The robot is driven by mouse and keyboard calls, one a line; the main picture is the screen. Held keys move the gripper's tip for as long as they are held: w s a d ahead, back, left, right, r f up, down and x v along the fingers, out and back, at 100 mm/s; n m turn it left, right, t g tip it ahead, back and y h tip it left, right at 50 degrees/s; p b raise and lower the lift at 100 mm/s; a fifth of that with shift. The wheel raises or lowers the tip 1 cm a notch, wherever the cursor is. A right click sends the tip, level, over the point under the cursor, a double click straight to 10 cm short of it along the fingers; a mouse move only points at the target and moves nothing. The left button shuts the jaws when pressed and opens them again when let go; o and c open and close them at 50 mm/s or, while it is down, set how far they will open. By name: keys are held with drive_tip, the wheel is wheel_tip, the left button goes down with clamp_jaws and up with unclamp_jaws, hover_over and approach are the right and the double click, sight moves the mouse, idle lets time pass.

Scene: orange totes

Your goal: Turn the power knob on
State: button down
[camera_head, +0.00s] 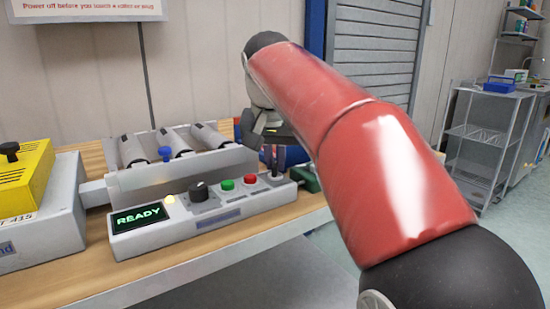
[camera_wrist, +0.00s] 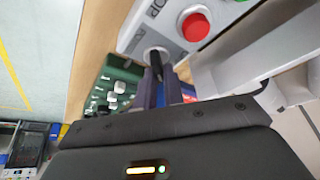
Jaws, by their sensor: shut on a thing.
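A white control box (camera_head: 215,224) lies on the wooden bench. Its green screen (camera_head: 139,217) reads READY. A black rotary knob (camera_head: 199,190), a green button (camera_head: 227,185) and a red button (camera_head: 250,180) sit on its top. The red button also shows in the wrist view (camera_wrist: 195,26). My gripper (camera_head: 273,170) reaches down at the right end of the box. In the wrist view my fingers (camera_wrist: 160,82) are shut on a small dark control (camera_wrist: 154,56) in a round grey base beside the red button. The fingers partly hide it, and its turn angle cannot be told.
A white roller unit (camera_head: 185,170) stands behind the box. A yellow-topped machine (camera_head: 25,180) is at the left. A dark green unit (camera_wrist: 112,90) with several switches sits close beside my fingers. The floor at the right is open before a wire rack (camera_head: 485,135).

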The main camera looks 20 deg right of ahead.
sight(272, 185)
drive_tip(key=shift+m, duration=0.6)
drive_tip(key=c, duration=1.5)
unclamp_jaws()
drive_tip(key=shift+r, duration=0.15)
drive_tip(key=v, duration=0.7)
drive_tip(key=shift+a+r, duration=0.15)
drive_tip(key=shift+r, duration=0.1)
drive_tip(key=shift+s, duration=0.15)
